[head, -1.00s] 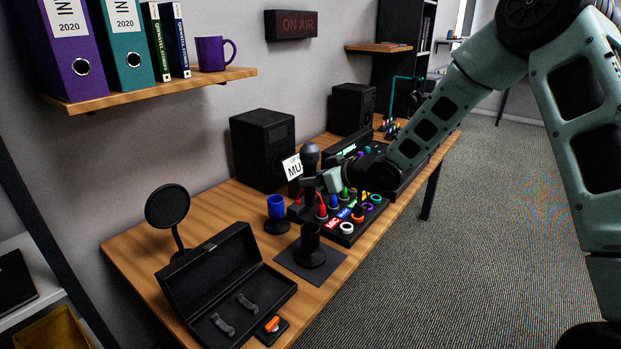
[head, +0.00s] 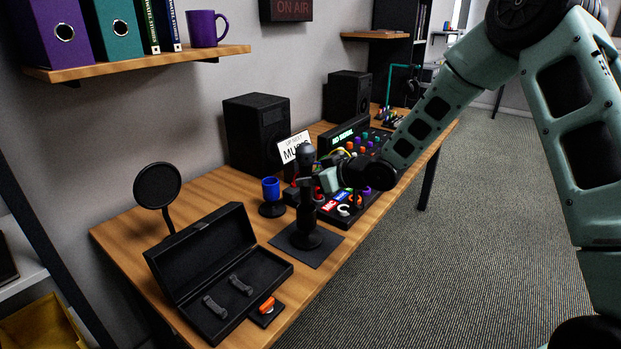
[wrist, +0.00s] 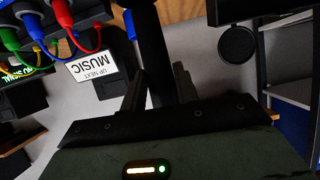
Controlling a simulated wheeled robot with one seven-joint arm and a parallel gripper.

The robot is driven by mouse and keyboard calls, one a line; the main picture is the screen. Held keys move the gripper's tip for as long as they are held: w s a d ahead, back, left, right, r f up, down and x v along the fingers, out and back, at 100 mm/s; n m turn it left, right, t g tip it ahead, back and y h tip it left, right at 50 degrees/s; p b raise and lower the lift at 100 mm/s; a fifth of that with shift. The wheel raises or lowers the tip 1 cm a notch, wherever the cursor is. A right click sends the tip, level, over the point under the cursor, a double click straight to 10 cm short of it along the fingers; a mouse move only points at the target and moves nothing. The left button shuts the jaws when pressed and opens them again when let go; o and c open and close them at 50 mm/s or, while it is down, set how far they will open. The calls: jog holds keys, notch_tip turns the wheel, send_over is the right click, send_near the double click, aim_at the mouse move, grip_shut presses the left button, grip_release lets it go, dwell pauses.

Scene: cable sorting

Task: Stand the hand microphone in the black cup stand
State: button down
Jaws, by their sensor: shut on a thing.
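The black hand microphone (head: 306,156) is upright in the head view, its round head on top. My gripper (head: 309,185) is shut on its handle, which also shows as a dark bar in the wrist view (wrist: 153,45) between my two fingers (wrist: 157,84). The black cup stand (head: 306,239) stands on a dark square mat (head: 330,244) near the table's front edge. The handle's lower end lines up with the cup and meets it in the picture. Black on black hides whether the end is inside the cup or just above it.
A blue cup stand (head: 271,189) stands close to the left. An open black case (head: 215,262) lies at the front left, near a round pop filter (head: 158,186).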

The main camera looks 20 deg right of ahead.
aim_at(310, 200)
jog(key=shift+f+b, duration=2)
jog(key=shift+f, duration=1.15)
jog(key=c, duration=1)
grip_release()
jog(key=shift+o, duration=0.2)
jog(key=p+v, duration=0.1)
jog(key=v, duration=1.6)
jog(key=shift+s+d, duration=0.15)
